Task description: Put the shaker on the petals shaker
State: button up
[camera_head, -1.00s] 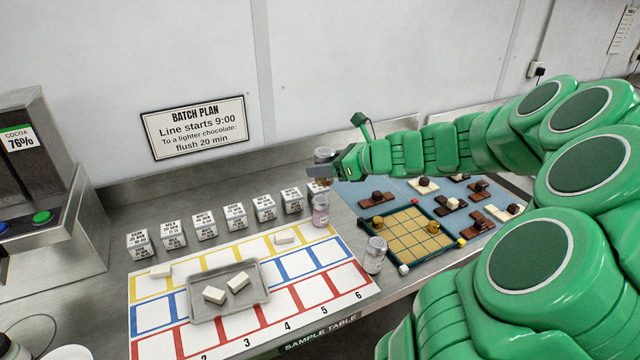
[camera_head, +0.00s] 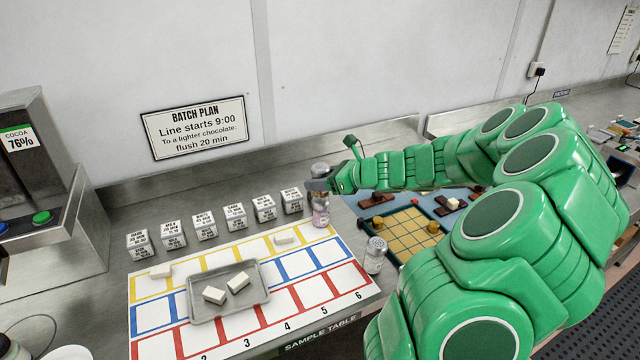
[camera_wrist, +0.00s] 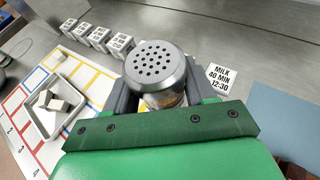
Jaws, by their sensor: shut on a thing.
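My gripper (camera_head: 318,184) is shut on a shaker (camera_wrist: 155,68) with a grey perforated metal lid. In the head view that lid (camera_head: 320,169) shows just above my fingers. A pink-filled jar (camera_head: 320,212), likely the petals shaker, stands on the table right below my gripper. The held shaker is in line above it. I cannot tell whether the two touch, as my fingers cover the place between them. In the wrist view the pink jar is hidden under the held shaker. Another shaker (camera_head: 375,256) with a metal lid stands upright beside the grid sheet's right edge.
White labelled cubes (camera_head: 235,216) stand in a row to the left; one (camera_wrist: 221,80) is close by my gripper in the wrist view. A tray (camera_head: 263,292) with two white blocks lies on the coloured grid sheet (camera_head: 160,346). A board game (camera_head: 410,235) lies to the right.

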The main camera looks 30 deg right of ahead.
jog(key=shift+f, duration=0.7)
jog(key=shift+f, duration=0.15)
jog(key=o, duration=1.1)
jog(key=shift+s+d+r, duration=0.1)
jog(key=shift+r, duration=0.1)
jog(key=v, duration=1.1)
jog(key=shift+s+d, duration=0.2)
jog(key=shift+s, duration=0.1)
